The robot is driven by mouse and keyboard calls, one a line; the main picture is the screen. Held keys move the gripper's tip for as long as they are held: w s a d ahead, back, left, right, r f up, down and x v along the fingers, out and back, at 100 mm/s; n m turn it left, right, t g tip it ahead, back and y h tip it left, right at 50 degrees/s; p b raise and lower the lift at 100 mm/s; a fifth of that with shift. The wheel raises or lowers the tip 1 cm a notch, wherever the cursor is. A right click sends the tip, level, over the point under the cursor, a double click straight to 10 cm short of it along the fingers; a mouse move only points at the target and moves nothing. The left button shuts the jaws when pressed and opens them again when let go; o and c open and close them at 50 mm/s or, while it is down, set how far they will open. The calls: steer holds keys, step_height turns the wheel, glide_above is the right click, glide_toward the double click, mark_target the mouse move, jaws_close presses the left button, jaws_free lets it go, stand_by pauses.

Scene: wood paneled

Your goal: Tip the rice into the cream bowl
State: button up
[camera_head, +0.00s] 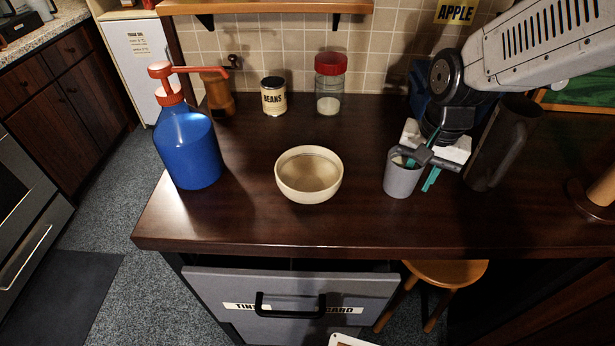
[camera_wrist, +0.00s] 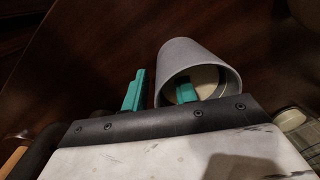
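The cream bowl (camera_head: 308,191) stands upright on the dark counter, with no rice visible in it. A grey cup (camera_head: 402,183) stands upright to its right and also shows in the wrist view (camera_wrist: 190,58). Pale contents, likely the rice (camera_wrist: 208,77), lie inside the cup. My gripper (camera_head: 421,171) is over the cup's right rim. In the wrist view my gripper (camera_wrist: 161,92) has one teal finger inside the cup and the other outside, with the wall between them. A gap shows between the outer finger and the wall, so it is open.
A blue pump bottle (camera_head: 187,146) stands at the left; a beans tin (camera_head: 273,97) and red-lidded jar (camera_head: 330,85) stand behind. A dark tall mug-like vessel (camera_head: 503,140) is close right of my gripper. The counter between bowl and cup is clear. A drawer (camera_head: 290,290) is below.

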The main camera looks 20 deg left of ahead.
jaws_close()
steer(key=shift+r, duration=2.55)
steer(key=shift+w, duration=0.1)
